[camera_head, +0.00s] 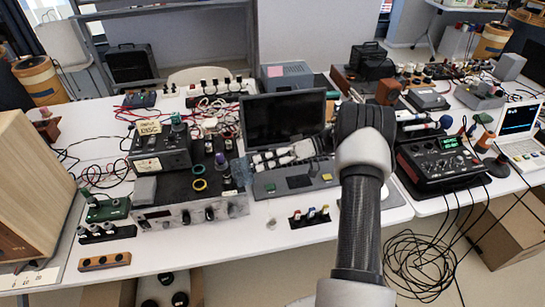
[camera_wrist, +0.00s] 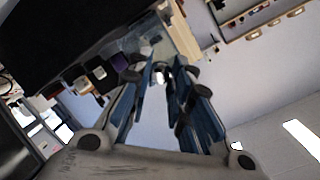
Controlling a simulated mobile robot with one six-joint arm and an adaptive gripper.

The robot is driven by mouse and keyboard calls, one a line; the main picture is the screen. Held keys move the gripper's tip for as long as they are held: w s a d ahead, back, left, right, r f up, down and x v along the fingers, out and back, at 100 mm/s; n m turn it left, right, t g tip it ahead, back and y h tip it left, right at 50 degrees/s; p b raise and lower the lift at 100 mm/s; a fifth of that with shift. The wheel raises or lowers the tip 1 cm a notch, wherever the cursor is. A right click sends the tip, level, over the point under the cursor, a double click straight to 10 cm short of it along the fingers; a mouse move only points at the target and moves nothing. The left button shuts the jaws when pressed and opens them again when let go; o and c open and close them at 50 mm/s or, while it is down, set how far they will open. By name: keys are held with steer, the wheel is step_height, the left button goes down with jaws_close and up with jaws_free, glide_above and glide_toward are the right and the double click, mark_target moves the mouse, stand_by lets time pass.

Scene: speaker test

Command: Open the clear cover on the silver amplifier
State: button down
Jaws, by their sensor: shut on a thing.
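The silver amplifier (camera_head: 190,214) stands on the left half of the white table, its knobbed front facing the near edge. Its black top carries coloured rings. The clear cover (camera_head: 240,172) shows as a small see-through patch at the amplifier's right end; its outline is hard to make out. My gripper (camera_head: 256,161) reaches left across the laptop-like device, with its tips at that patch. In the wrist view the blue-sided fingers of my gripper (camera_wrist: 162,76) come close together at the edge of a greyish see-through panel, apparently the clear cover (camera_wrist: 148,42). The exact contact is hidden.
The laptop-like device (camera_head: 290,180) lies under my fingers. A black box (camera_head: 160,148) stands behind the amplifier among cables. A wooden speaker (camera_head: 32,185) is at far left, a black mixer (camera_head: 440,160) at right.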

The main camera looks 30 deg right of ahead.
steer(key=shift+d, duration=0.15)
stand_by(0.3)
steer(key=c, duration=1.4)
jaws_free()
steer(key=v, duration=1.1)
steer(key=shift+s+d, duration=0.2)
steer(key=shift+d, duration=0.2)
steer(key=shift+c, duration=0.3)
